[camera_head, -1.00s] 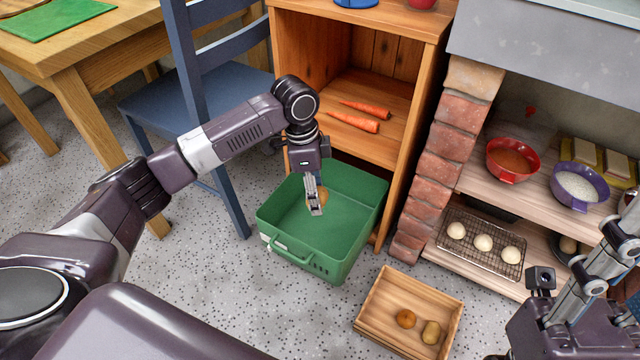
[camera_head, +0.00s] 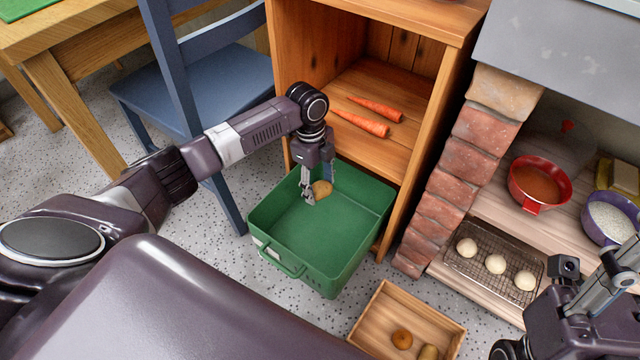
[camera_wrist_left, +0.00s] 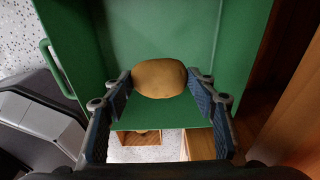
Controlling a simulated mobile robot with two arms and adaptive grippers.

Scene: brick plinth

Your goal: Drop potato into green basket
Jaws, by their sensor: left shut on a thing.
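The green basket (camera_head: 330,262) stands open on the floor in front of the wooden cabinet. My left gripper (camera_head: 310,198) points down over its back left part, shut on a brown potato (camera_head: 322,189). The potato shows beside the fingers in the head view. In the left wrist view the potato (camera_wrist_left: 158,78) sits between the blue-padded fingers (camera_wrist_left: 158,100), with green basket walls around it. I cannot tell whether the potato touches the basket. My right gripper (camera_head: 606,280) is at the lower right, partly cut off, and its opening is unclear.
A wooden crate (camera_head: 375,322) with potatoes stands on the floor right of the basket. The cabinet (camera_head: 405,160) holds carrots. A blue chair (camera_head: 225,95) stands to the left. The brick plinth (camera_head: 455,165) and shelves with bowls are at the right.

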